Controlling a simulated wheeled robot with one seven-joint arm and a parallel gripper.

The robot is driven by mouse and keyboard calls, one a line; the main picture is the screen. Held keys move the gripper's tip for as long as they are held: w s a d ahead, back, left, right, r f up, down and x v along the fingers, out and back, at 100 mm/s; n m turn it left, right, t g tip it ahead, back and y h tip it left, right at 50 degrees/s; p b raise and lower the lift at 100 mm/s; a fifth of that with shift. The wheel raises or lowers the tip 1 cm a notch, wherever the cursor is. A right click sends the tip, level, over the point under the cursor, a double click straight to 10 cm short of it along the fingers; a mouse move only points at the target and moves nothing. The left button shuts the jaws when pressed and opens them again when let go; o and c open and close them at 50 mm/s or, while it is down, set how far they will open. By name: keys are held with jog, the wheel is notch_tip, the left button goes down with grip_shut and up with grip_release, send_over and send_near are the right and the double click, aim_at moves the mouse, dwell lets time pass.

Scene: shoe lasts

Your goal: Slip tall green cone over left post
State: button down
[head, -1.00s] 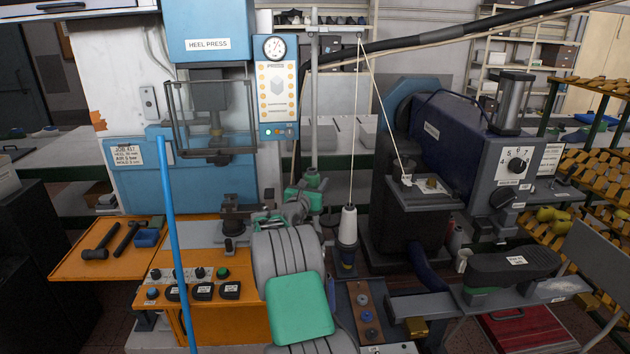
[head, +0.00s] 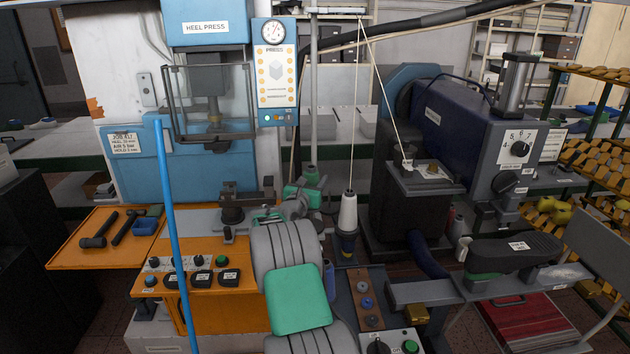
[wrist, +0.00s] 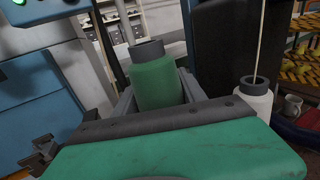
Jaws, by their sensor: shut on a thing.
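The tall green cone (wrist: 158,84), with a dark grey top, stands roughly upright between the fingers of my gripper (wrist: 160,96) in the wrist view. In the head view, my gripper (head: 304,192) is partly hidden behind my arm, and only a little of the green cone (head: 311,176) shows. My gripper is shut on the cone. A white cone (head: 348,212) stands to its right, with thread rising from its tip. It also shows at the right in the wrist view (wrist: 254,100). I cannot make out the left post; the area below the held cone is hidden.
A thin upright pole (head: 313,110) rises behind my gripper. The blue heel press (head: 180,170) stands to the left and a dark blue machine (head: 450,125) to the right. A blue slanted pole (head: 170,230) stands in front of the orange bench (head: 85,250).

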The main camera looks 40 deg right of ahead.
jog(key=shift+f, duration=0.15)
jog(key=shift+f+b, duration=2.35)
jog(key=shift+f, duration=1.05)
jog(key=c, duration=0.9)
grip_release()
jog(key=shift+c, duration=0.2)
jog(key=o, duration=0.4)
jog(key=shift+f, duration=0.1)
jog(key=shift+c, duration=0.2)
jog(key=b+v, duration=0.1)
jog(key=v, duration=0.7)
jog(key=shift+b, duration=0.4)
